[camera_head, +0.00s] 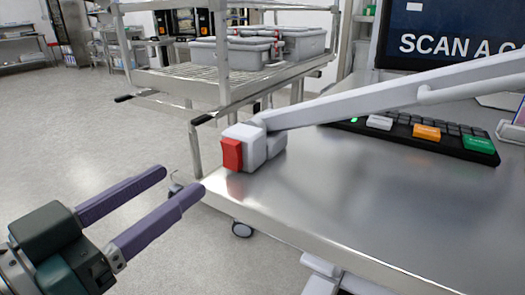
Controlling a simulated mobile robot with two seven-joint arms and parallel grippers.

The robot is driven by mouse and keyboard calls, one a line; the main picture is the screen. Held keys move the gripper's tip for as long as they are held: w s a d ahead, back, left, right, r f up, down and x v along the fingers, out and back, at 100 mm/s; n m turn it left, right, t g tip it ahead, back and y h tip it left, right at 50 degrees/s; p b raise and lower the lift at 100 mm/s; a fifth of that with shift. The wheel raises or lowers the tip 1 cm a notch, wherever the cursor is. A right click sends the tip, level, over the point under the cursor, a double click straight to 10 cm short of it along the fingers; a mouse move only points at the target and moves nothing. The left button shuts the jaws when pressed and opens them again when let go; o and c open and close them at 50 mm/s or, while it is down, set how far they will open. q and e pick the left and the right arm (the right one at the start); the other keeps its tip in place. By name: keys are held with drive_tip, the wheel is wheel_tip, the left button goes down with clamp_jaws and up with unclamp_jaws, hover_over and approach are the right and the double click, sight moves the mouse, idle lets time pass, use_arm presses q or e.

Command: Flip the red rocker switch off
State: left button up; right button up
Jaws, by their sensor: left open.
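The red rocker switch (232,154) sits on the left face of a small white box (253,142) at the left corner of the steel table. A pale arm-like bar runs from this box to the upper right. My left gripper (177,185) comes in from the lower left, with two purple fingers parted and nothing between them. Its fingertips are apart from the switch, to the left of it in the picture. Which way the rocker is tipped I cannot tell. My right gripper is not in view.
The steel table (330,200) is mostly bare in front. A black keyboard (420,134) with coloured keys lies at the right, below a dark screen (450,32). A metal rack cart (200,85) with grey bins (232,52) stands behind. Open floor lies at the left.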

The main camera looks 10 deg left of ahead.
sight(228, 146)
use_arm(q)
drive_tip(key=b+x, duration=0.1)
drive_tip(key=x, duration=0.8)
